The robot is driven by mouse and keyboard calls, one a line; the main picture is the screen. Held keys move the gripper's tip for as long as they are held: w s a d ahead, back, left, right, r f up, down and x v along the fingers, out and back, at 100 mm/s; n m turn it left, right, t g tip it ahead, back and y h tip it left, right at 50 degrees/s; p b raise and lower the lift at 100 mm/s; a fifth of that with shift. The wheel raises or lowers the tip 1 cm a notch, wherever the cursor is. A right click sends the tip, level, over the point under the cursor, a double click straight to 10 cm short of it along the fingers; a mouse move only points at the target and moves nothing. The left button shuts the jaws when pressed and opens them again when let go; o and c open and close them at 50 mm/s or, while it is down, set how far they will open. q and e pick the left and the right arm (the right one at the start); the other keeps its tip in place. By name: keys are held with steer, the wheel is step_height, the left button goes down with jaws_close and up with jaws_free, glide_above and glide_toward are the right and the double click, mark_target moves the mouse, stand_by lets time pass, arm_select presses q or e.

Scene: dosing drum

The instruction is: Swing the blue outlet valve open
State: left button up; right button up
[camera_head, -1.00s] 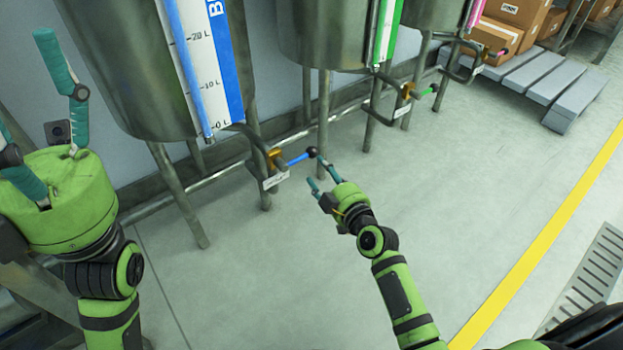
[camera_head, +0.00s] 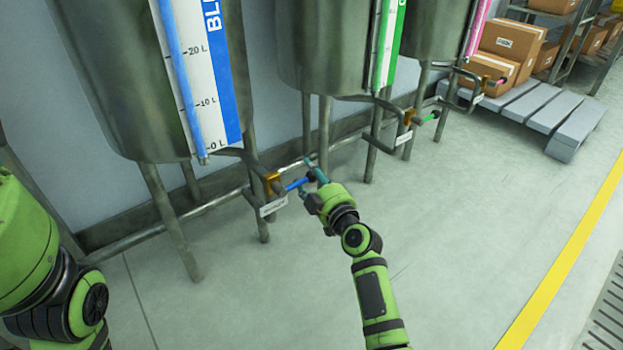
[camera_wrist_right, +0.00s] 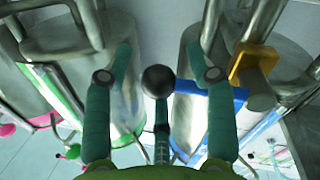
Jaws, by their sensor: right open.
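The blue outlet valve handle (camera_head: 297,184) is a short blue lever with a black ball knob (camera_head: 311,177). It sticks out to the right from an orange-yellow valve body (camera_head: 271,183) under the blue-marked tank. My right gripper (camera_head: 312,178) is at the knob end of the lever, with its fingers apart. In the right wrist view the black knob (camera_wrist_right: 158,81) shows between the two teal fingers, with a gap on each side.
The blue-marked tank (camera_head: 110,80) stands on metal legs beside a green-marked tank (camera_head: 325,45). The green valve handle (camera_head: 431,117) is farther right. A grey pallet (camera_head: 535,108) with boxes stands at the back right. The floor around my right arm is clear.

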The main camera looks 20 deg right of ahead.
jaws_close()
